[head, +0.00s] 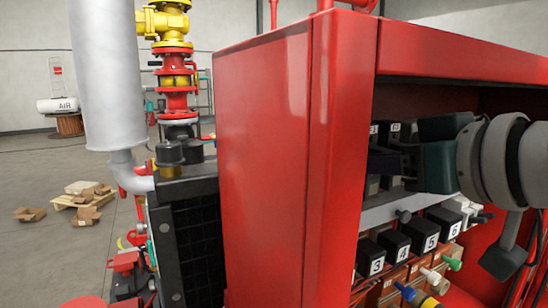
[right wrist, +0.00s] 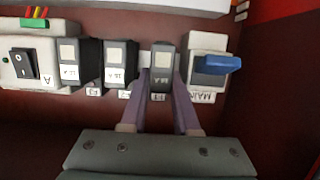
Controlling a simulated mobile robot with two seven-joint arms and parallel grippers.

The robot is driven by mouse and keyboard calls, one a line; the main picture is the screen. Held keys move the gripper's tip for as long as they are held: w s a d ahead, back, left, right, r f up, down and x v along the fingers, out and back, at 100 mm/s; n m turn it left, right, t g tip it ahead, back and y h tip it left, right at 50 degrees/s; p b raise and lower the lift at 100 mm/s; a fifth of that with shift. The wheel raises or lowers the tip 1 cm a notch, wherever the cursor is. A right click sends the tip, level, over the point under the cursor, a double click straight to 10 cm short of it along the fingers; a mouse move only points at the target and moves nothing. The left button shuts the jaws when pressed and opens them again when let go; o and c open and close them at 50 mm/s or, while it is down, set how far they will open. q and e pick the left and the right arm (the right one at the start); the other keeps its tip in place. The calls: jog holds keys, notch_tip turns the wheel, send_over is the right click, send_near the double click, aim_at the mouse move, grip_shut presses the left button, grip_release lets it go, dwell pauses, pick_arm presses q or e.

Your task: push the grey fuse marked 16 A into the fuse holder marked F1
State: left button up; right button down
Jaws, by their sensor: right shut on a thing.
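The grey fuse (right wrist: 161,83) with a pale window and a small white label stands between the fingers of my right gripper (right wrist: 163,76) in the right wrist view. The fingers press on its two sides. The label looks like 16 A but is small and upside down. The fuse is at the place whose tag reads F1 (right wrist: 158,97); the holder itself is mostly hidden, and I cannot tell how deep the fuse sits. In the head view my right gripper (head: 408,158) reaches into the red cabinet from the right; its fingertips are hard to make out. My left gripper is not in view.
Two similar fuses (right wrist: 82,62) (right wrist: 121,62) stand left of the held one. A MAIN switch (right wrist: 208,68) with a blue handle is close on the right. A rocker switch block (right wrist: 30,62) is at the far left.

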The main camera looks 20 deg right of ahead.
jog(key=shift+w, duration=0.25)
jog(key=c, duration=0.6)
grip_release()
jog(key=shift+s, duration=0.3)
jog(key=shift+p+v, duration=2.9)
jog(key=shift+v, duration=1.8)
